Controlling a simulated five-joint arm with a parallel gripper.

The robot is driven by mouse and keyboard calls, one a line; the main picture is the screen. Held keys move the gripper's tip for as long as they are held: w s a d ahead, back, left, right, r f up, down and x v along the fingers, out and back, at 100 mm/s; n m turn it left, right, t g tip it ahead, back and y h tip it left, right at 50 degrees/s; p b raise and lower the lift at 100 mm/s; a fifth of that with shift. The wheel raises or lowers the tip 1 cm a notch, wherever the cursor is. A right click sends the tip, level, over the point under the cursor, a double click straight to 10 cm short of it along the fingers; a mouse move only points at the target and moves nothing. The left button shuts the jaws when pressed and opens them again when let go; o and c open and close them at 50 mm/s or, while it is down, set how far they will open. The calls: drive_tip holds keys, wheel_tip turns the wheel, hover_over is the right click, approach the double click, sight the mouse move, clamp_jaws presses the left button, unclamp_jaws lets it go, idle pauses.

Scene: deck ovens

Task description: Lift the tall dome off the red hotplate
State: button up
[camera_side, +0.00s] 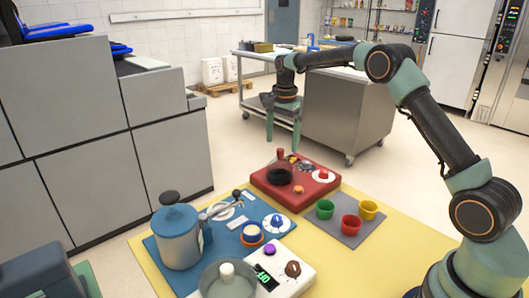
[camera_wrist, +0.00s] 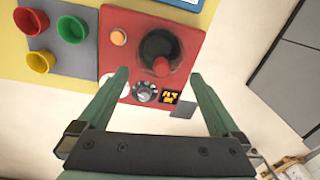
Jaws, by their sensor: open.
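The red hotplate (camera_side: 300,201) sits on the yellow mat in the side view and fills the upper middle of the wrist view (camera_wrist: 115,18). On it is a dark round shape (camera_side: 278,177) with a red knob (camera_side: 280,153) above it, which I take as the tall dome; its wall is hard to make out. The knob also shows in the wrist view (camera_wrist: 161,67) at the dark shape's lower edge. My gripper (camera_side: 282,146) points down just above the knob, open and empty. In the wrist view its fingertips (camera_wrist: 159,74) stand either side of the knob, apart from it.
A grey mat with red (camera_side: 350,225), green (camera_side: 325,209) and yellow (camera_side: 369,210) cups lies right of the hotplate. A lidded blue-grey pot (camera_side: 177,238) and a white appliance (camera_side: 285,272) stand in front. Grey cabinets (camera_side: 172,155) rise at left. Floor behind the hotplate is clear.

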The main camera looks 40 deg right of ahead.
sight(281, 149)
wheel_tip(281, 149, down, 5)
drive_tip(key=shift+w+r, duration=0.1)
drive_tip(key=shift+w, duration=0.05)
drive_tip(key=c, duration=1.2)
